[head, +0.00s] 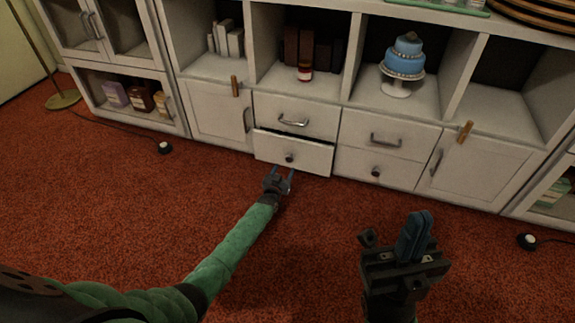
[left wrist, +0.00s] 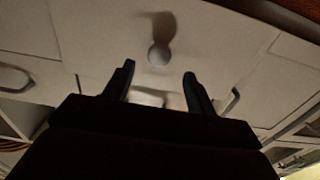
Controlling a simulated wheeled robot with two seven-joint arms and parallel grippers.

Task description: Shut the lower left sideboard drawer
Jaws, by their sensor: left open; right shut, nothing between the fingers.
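The lower left sideboard drawer (head: 310,157) stands out a little from the white sideboard, with a dark gap along its top. Its round knob (head: 289,158) is at the front. My left gripper (head: 279,180) is open and empty, just in front of and below this drawer in the head view. In the left wrist view a drawer front with a round knob (left wrist: 158,54) lies beyond the open fingers (left wrist: 160,85), apart from them. My right gripper (head: 417,236) is shut and empty, over the red carpet at the lower right.
The upper left drawer (head: 318,115), the upper right drawer (head: 411,133) and the lower right drawer (head: 352,166) look shut. Cabinet doors flank them. A blue cake (head: 405,57) on a stand sits in the shelf above. Red carpet (head: 180,210) is clear in front.

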